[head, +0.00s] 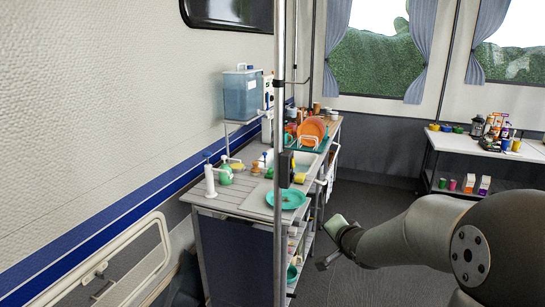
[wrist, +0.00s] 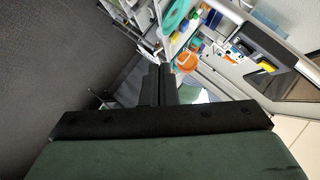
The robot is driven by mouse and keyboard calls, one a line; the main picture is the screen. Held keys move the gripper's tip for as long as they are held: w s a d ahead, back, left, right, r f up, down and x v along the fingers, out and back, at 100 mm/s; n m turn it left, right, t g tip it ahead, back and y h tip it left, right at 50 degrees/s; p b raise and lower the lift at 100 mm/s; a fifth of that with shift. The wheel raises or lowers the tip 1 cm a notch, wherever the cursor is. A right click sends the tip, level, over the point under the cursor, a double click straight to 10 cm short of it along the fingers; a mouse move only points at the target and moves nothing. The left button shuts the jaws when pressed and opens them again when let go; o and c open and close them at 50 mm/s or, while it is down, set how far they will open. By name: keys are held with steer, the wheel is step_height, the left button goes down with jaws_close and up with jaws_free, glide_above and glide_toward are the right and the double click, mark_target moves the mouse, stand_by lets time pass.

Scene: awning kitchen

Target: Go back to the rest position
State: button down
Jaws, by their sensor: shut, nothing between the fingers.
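My arm reaches in from the lower right of the head view. My gripper (head: 326,263) is at its end, over the floor and to the right of the counter, apart from it. In the wrist view my gripper (wrist: 158,72) shows as two dark fingers together at the centre. It is shut and holds nothing. Past the fingers, the wrist view shows the counter side, tilted, with small coloured items.
The counter (head: 238,203) along the left wall holds a teal plate (head: 287,199), a white pump bottle (head: 209,178) and orange plates in a rack. A vertical pole (head: 279,120) stands in front. A side table (head: 465,145) is at the right. Dark floor between is clear.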

steer(key=s+a+f+n+g, duration=0.1)
steer(key=s+n+g, duration=0.2)
steer(key=s, duration=0.8)
steer(key=s+a+f+n+g+h, duration=0.1)
steer(key=s+g, duration=0.4)
steer(key=s, duration=0.6)
steer(key=s+a+f+n+g, duration=0.2)
steer(key=s+n, duration=0.4)
steer(key=s, duration=0.5)
steer(key=shift+s+a+f+g+h, duration=0.35)
steer(key=shift+a+g, duration=0.4)
steer(key=shift+g, duration=0.35)
steer(key=shift+s, duration=0.1)
